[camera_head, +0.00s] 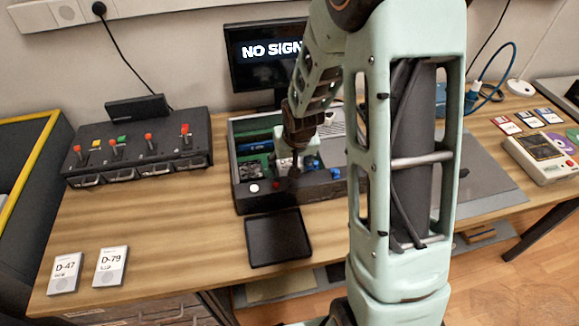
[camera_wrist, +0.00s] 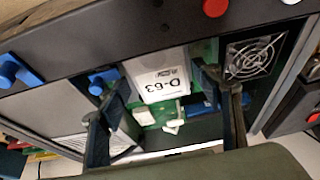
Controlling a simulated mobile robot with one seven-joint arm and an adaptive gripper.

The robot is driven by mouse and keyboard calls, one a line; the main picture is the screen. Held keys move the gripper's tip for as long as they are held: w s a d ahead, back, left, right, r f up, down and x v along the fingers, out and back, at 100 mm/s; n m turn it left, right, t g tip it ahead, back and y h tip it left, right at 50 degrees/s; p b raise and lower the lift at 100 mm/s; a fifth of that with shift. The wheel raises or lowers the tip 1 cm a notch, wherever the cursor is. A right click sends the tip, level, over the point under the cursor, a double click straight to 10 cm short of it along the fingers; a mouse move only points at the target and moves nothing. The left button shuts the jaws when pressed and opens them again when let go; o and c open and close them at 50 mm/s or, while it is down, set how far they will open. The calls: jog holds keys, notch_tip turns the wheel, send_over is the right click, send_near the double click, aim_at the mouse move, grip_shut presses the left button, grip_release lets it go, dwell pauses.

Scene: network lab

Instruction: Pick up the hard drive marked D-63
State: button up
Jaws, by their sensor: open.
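The hard drive marked D-63 (camera_wrist: 160,84) is a white block inside the open computer case (camera_head: 243,198). In the wrist view its label appears upside down, and it sits close to the case's dark front wall beside green circuit boards. My gripper (camera_wrist: 161,77) is open, with one finger on each side of the drive. I cannot tell whether the fingers touch it. In the head view my gripper (camera_head: 297,158) reaches down into the case and partly hides the drive.
Drives D-47 (camera_head: 66,272) and D-79 (camera_head: 110,266) lie at the table's front left. A black tray (camera_head: 278,238) lies in front of the case. A lever box (camera_head: 138,150) stands left, a monitor (camera_head: 262,55) behind. A fan (camera_wrist: 252,58) sits beside the drive.

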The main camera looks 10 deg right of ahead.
jog(key=shift+w+f, duration=0.1)
jog(key=shift+f, duration=0.1)
jog(key=shift+c, duration=0.2)
jog(key=c, duration=1)
jog(key=shift+r, duration=0.1)
